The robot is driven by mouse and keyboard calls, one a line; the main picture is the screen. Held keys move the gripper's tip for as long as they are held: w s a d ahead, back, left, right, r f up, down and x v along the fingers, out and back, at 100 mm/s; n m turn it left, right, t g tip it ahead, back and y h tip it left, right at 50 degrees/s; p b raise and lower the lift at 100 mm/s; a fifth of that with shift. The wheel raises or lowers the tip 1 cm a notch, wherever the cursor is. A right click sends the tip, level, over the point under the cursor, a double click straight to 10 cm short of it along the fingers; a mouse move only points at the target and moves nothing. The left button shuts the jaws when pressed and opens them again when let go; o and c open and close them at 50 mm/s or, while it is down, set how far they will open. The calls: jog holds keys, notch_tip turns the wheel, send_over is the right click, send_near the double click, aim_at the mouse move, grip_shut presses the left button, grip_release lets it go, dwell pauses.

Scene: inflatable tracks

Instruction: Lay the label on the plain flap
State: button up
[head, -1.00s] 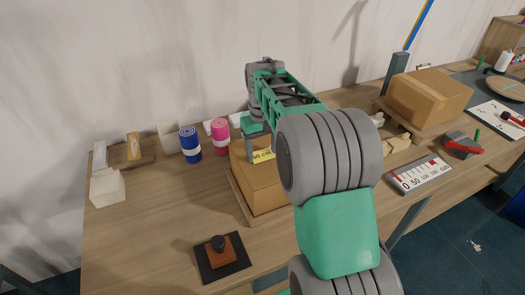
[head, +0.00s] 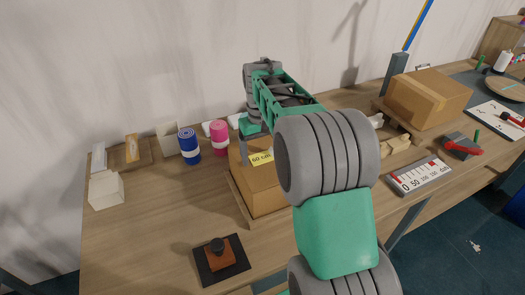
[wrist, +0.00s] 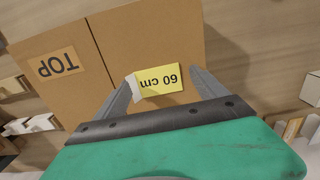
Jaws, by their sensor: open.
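The yellow label (wrist: 159,79), printed "60 cm", lies on the plain flap (wrist: 150,30) of the cardboard box, beside the flap marked "TOP" (wrist: 58,66). A white strip shows at the label's left end in the wrist view. The label (head: 261,158) also shows on the box (head: 262,200) in the head view. My gripper (wrist: 163,78) is open, with one finger at each side of the label and a gap at the right finger. Whether the left finger touches the white strip I cannot tell. My arm hides the box's right part in the head view.
A blue roll (head: 189,146) and a pink roll (head: 219,138) stand behind the box to the left. A stamp (head: 218,252) on a dark pad lies in front. Another carton (head: 428,98) and a red-and-white scale (head: 421,176) are on the right. The table's left front is clear.

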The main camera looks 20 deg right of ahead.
aim_at(261, 158)
notch_tip(261, 158, up, 11)
jog(key=s+a+f+t, duration=0.2)
jog(key=s+a+f, duration=0.2)
jog(key=s, duration=0.4)
jog(key=s+a+f+t, duration=0.2)
jog(key=s+a+f, duration=0.3)
jog(key=s, duration=0.4)
jog(key=shift+s+a, duration=0.3)
jog(key=shift+a, duration=0.55)
